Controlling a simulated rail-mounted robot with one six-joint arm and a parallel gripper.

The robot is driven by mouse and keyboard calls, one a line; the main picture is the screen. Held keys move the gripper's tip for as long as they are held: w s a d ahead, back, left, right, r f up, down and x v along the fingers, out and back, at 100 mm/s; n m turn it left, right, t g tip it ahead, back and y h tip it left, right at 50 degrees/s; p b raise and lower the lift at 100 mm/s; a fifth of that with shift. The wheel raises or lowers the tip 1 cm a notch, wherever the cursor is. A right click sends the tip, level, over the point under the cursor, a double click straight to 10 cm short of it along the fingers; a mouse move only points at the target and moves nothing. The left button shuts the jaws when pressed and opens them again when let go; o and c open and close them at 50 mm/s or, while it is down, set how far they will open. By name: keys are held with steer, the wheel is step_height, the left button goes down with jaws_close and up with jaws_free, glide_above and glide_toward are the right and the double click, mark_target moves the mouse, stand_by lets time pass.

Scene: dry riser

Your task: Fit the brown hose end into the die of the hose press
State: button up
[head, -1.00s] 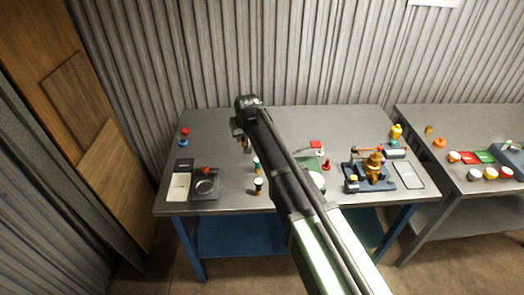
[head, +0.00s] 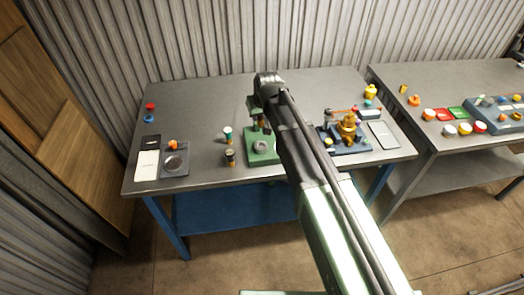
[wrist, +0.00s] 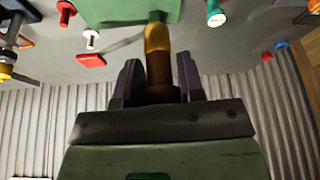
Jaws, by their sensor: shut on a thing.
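The brown hose end (wrist: 159,70) is held upright between the two dark fingers of my gripper (wrist: 160,82) in the wrist view. Its yellow-brass tip (wrist: 157,38) points away from the fingers and overlaps the green base plate of the hose press. In the head view, my gripper (head: 261,116) is over the hose press (head: 254,158), a green base with a grey round die (head: 262,147). The hose end shows small and brown just above the die. I cannot tell whether the tip touches the die or is in it.
Left of the press stand two small capped cylinders (head: 229,146). A grey block with a round recess (head: 174,162) lies further left. A blue-grey fixture with a brass part (head: 348,128) stands right. The back middle of the table (head: 205,105) is clear.

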mark_target(260, 142)
step_height(260, 142, down, 12)
steer(key=b, duration=0.9)
steer(key=shift+f, duration=0.15)
steer(key=shift+r, duration=0.35)
steer(key=shift+f, duration=0.3)
steer(key=o, duration=1)
steer(key=shift+r, duration=0.1)
steer(key=shift+r, duration=0.25)
steer(key=p+v, duration=1.1)
steer(key=v, duration=0.1)
steer(key=s+d+f+m+g+h, duration=0.1)
steer(key=s+d+m+g, duration=0.3)
steer(key=s+d, duration=1.4)
steer(key=shift+s+d+f+h, duration=0.3)
steer(key=shift+s+d+f, duration=0.1)
steer(key=shift+s, duration=0.8)
